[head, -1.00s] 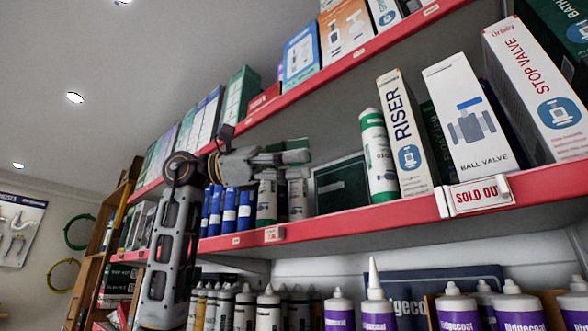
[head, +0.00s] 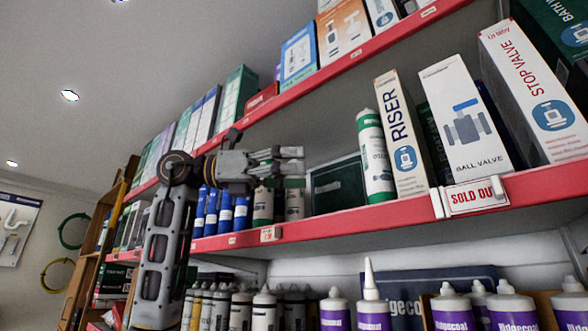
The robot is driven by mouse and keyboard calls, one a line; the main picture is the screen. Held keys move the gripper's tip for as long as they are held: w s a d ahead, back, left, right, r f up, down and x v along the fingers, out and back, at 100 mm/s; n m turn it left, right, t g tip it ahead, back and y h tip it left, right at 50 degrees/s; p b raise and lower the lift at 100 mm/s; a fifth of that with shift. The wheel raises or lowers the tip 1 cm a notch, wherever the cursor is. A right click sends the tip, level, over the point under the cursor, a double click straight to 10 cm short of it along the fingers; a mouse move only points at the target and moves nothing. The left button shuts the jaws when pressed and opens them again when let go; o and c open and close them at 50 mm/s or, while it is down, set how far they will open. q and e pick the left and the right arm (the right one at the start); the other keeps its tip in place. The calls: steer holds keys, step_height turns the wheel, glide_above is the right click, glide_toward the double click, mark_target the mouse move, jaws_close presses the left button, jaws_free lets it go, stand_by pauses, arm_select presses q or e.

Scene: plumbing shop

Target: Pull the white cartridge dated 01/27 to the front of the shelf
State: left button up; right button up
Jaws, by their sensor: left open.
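White cartridges with green bands stand on the middle red-edged shelf (head: 350,228). One white-and-green cartridge (head: 375,160) stands beside the RISER box, its label turned partly forward. Two paler cartridges, a left one (head: 262,208) and a right one (head: 294,206), stand further left, next to blue ones. Their tops are partly hidden behind my gripper. I cannot read the date 01/27 on any of them. My left gripper (head: 292,162) is open and empty, pointing right, in front of and above the two paler cartridges. My right gripper is not in view.
Blue cartridges (head: 226,214) stand left of the paler ones. A dark green box (head: 340,188) lies behind, between them and the white-and-green cartridge. The RISER box (head: 402,135) and ball valve box (head: 467,120) stand right. A SOLD OUT sign (head: 472,195) hangs on the shelf edge.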

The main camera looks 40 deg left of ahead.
mark_target(366, 168)
arm_select(q)
steer(key=shift+n, duration=0.6)
steer(key=shift+w+d, duration=0.1)
steer(key=shift+p+x, duration=1.4)
steer(key=shift+x, duration=5.4)
steer(key=c, duration=1.5)
steer(key=shift+o, duration=0.2)
